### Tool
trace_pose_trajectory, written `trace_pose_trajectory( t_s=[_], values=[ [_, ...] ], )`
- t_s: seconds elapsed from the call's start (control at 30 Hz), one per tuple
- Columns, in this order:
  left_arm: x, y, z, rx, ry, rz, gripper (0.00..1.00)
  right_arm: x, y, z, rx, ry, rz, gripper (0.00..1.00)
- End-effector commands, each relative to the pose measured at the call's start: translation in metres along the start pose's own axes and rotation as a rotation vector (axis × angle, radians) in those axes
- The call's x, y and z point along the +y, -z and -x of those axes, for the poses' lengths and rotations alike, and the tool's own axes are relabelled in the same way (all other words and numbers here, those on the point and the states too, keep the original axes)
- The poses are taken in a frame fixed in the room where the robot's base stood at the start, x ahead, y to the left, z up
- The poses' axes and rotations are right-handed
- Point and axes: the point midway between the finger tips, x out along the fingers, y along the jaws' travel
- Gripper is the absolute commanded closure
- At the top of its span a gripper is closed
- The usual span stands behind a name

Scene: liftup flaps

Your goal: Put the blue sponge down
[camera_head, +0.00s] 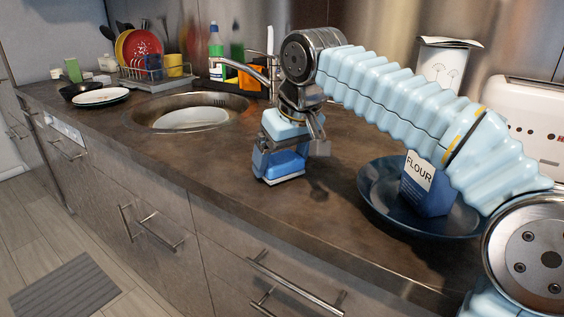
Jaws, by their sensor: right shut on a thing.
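The blue sponge (283,166) is near the front edge of the counter, to the right of the sink. My right gripper (281,150) points down from above and is shut on the sponge. The sponge is at or just above the countertop (226,158); I cannot tell whether it touches. The gripper hides part of the sponge's upper side. My left gripper is not in view.
A dark blue bowl (376,205) with a blue flour package (424,190) stands at the right, under my right arm. The sink (165,108) and tap (240,68) are to the left. A white toaster (525,110) stands behind. Counter between sponge and bowl is clear.

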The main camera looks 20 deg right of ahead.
Motion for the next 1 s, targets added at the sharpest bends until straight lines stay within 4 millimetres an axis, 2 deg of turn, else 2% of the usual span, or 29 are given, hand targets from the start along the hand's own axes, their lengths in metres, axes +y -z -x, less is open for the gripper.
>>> trace_pose_trajectory(
  t_s=[0.4, 0.43, 0.5, 0.67, 0.8, 0.87, 1.0],
  values=[
    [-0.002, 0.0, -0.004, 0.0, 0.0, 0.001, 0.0, 0.0, -0.003, -0.007, 0.0, 0.0, 0.0, 0.45],
    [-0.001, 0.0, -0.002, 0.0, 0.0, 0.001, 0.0, 0.0, -0.003, -0.006, 0.001, 0.0, 0.0, 0.07],
    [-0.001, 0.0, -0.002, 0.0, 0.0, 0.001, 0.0, 0.0, -0.002, -0.006, 0.0, 0.0, 0.0, 0.0],
    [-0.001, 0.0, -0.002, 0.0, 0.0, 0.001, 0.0, 0.0, -0.002, -0.006, 0.0, 0.0, 0.0, 0.0],
    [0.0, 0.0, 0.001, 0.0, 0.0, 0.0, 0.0, -0.001, -0.001, 0.002, 0.001, 0.0, 0.0, 0.0],
    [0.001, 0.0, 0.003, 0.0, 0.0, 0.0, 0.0, 0.0, 0.0, 0.011, 0.003, 0.0, 0.0, 0.0],
    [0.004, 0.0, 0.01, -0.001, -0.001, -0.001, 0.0, -0.001, 0.001, 0.043, 0.005, 0.001, 0.0, 0.0]
  ],
)
